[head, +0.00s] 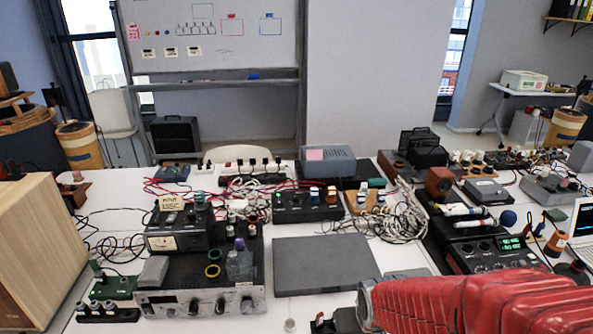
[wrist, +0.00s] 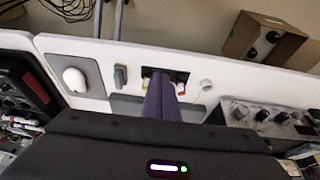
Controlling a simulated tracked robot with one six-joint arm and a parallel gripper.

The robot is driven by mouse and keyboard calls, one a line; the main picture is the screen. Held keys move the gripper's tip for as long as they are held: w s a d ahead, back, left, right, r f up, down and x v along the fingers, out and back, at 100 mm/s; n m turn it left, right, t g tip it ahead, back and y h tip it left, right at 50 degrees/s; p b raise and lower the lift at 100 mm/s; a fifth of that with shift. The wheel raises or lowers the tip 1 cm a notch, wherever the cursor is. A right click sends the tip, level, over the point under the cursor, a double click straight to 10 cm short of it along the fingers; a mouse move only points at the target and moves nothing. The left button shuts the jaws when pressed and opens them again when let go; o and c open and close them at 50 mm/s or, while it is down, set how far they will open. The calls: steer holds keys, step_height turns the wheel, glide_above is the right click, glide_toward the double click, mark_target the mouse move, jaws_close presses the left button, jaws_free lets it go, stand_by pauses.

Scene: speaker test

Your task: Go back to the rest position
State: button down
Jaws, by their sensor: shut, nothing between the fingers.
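My gripper (wrist: 163,82) shows in the wrist view as narrow dark-purple fingers, shut with nothing between them, pointing over the white bench edge. My dark wrist housing with a small lit light fills the bottom of that view. In the head view my red ribbed arm covers the lower right, and the gripper itself is not seen there.
A white table (head: 113,205) is crowded with an amplifier (head: 200,300), a flat grey box (head: 322,262), cables (head: 400,220) and a black mixer (head: 495,255). A wooden speaker cabinet (head: 35,250) stands left. The wrist view shows a mouse (wrist: 75,79) on a grey pad.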

steer(key=s+d+r, duration=0.1)
steer(key=s+r, duration=0.4)
steer(key=r, duration=0.4)
steer(key=s+r+m+t, duration=0.1)
steer(key=s+r, duration=0.4)
steer(key=r, duration=0.4)
steer(key=shift+s+d+r, duration=0.15)
steer(key=shift+s+d, duration=0.05)
steer(key=shift+d, duration=0.2)
stand_by(0.3)
